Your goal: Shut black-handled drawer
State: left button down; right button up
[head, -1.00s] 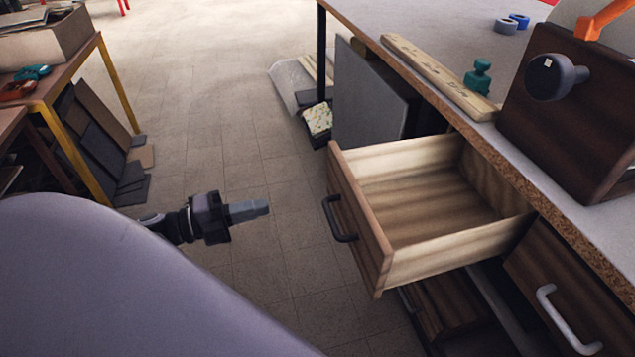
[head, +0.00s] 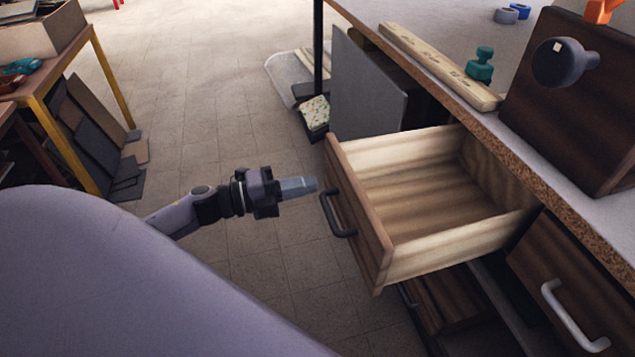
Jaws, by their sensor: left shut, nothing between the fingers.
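The black-handled drawer (head: 362,222) is pulled well out from under the workbench, and its inside looks empty. Its curved black handle (head: 338,215) is on the front panel, facing left. My left gripper (head: 312,185) is shut and empty. In the picture its fingertips point right and lie just left of the drawer front, near the handle's upper end; I cannot tell whether they touch. My right gripper is not in view.
A drawer with a pale handle (head: 570,318) is at the lower right. On the workbench top (head: 420,22) are a wooden plank (head: 435,65), a green object (head: 480,66) and a dark wooden box (head: 570,110). Floor (head: 200,110) left of the drawer is clear.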

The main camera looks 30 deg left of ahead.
pick_arm(q)
jog(key=shift+x, duration=1.5)
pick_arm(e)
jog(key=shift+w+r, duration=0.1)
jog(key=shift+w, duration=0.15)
